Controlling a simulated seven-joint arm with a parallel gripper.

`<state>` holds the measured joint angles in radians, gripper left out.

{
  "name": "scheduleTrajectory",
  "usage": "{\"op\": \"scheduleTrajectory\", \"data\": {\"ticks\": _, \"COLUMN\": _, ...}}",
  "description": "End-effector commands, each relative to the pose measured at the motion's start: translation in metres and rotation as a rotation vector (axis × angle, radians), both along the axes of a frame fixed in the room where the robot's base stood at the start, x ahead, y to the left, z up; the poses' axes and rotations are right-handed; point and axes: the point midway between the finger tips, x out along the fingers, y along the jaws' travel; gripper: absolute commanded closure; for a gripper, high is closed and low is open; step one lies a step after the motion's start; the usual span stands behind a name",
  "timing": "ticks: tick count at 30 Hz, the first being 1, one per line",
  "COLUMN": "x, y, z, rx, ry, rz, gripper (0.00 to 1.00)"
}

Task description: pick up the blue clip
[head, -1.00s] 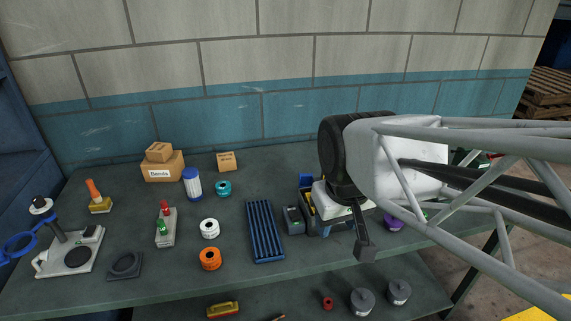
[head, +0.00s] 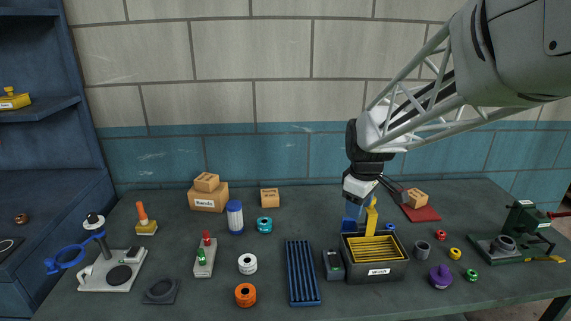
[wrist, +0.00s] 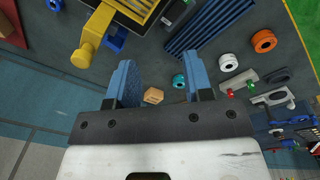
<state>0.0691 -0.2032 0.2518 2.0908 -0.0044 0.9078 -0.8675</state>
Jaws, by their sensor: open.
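Two small blue pieces stand at the back of the grey crate, and I cannot tell for sure which is the blue clip. One blue piece (head: 350,224) is at the crate's back left corner; it also shows beside a yellow handle in the wrist view (wrist: 116,42). The other blue piece (head: 390,227) is at the back right corner and shows at the top edge of the wrist view (wrist: 54,4). My gripper (wrist: 160,66) is open with nothing between its blue fingers. In the head view my gripper (head: 359,203) is above and behind the crate.
The grey crate (head: 378,273) has a yellow interior, and a yellow handle (head: 371,217) rises at its back, close to my gripper. A ribbed blue tray (head: 302,273) lies left of it. A small cardboard box (wrist: 153,96) sits nearby. The wall stands behind the bench.

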Motion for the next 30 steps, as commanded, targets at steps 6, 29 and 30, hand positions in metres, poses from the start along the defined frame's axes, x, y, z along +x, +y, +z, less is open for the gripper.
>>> {"op": "scheduleTrajectory", "data": {"ticks": 6, "x": 0.053, "y": -0.011, "z": -0.026, "rx": -0.01, "ry": 0.031, "rz": 0.154, "gripper": 0.53}}
{"op": "scheduleTrajectory", "data": {"ticks": 29, "x": 0.169, "y": -0.041, "z": -0.111, "rx": -0.017, "ry": 0.093, "rz": 0.551, "gripper": 0.53}}
{"op": "scheduleTrajectory", "data": {"ticks": 30, "x": 0.171, "y": -0.041, "z": -0.112, "rx": -0.017, "ry": 0.094, "rz": 0.555, "gripper": 0.53}}
